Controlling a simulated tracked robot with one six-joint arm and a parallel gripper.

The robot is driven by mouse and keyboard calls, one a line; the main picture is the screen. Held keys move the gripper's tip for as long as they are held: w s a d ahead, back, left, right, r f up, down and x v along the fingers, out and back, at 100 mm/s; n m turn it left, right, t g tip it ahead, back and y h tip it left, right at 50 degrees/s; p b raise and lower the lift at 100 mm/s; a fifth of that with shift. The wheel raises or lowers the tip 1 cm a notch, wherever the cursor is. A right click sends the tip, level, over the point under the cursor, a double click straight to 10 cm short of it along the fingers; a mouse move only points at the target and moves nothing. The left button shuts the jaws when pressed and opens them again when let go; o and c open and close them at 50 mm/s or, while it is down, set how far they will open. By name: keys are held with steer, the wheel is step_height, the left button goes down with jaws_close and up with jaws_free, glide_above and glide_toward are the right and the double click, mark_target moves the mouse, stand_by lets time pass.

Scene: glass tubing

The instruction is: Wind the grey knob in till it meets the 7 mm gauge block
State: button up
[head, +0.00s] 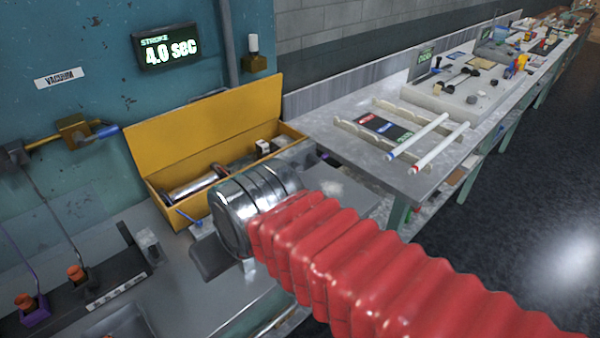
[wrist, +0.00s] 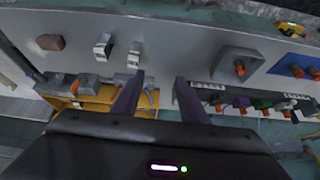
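My gripper (wrist: 159,78) shows in the wrist view as two dark purplish fingers set well apart, with nothing held between them. In the head view my arm and wrist hide most of it. I cannot pick out a grey knob for sure in either view. Small metal blocks stand on the grey surface in the wrist view, one to the left (wrist: 103,46) and one near the left fingertip (wrist: 134,54). No 7 mm marking can be read, so I cannot tell whether either is the gauge block. A small blue-handled piece (wrist: 151,97) appears between the fingers, lower down.
A yellow open box (head: 205,115) with metal parts inside stands against the teal wall. Orange-knobbed fittings (head: 76,272) sit at left. A display (head: 167,47) reads "STROKE 4.0 sec". White tubes (head: 438,146) lie on racks on the right bench (head: 345,143).

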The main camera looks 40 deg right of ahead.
steer(key=shift+o, duration=1.3)
steer(key=shift+w+d+f+m, duration=0.2)
steer(key=shift+f+m, duration=0.25)
steer(key=shift+m, duration=0.15)
step_height(320, 180, down, 2)
steer(key=w+m+g+y, duration=0.1)
steer(key=w+m+y, duration=0.1)
steer(key=m, duration=0.2)
steer(key=m+t+h, duration=0.2)
steer(key=m+t, duration=0.7)
steer(key=m, duration=2)
glide_toward(298, 171)
steer(key=v, duration=0.5)
steer(key=shift+s, duration=0.25)
steer(key=shift+w, duration=0.15)
steer(key=x, duration=1.3)
steer(key=shift+w+d+f, duration=0.1)
steer(key=shift+w+f, duration=0.05)
steer(key=shift+w, duration=0.15)
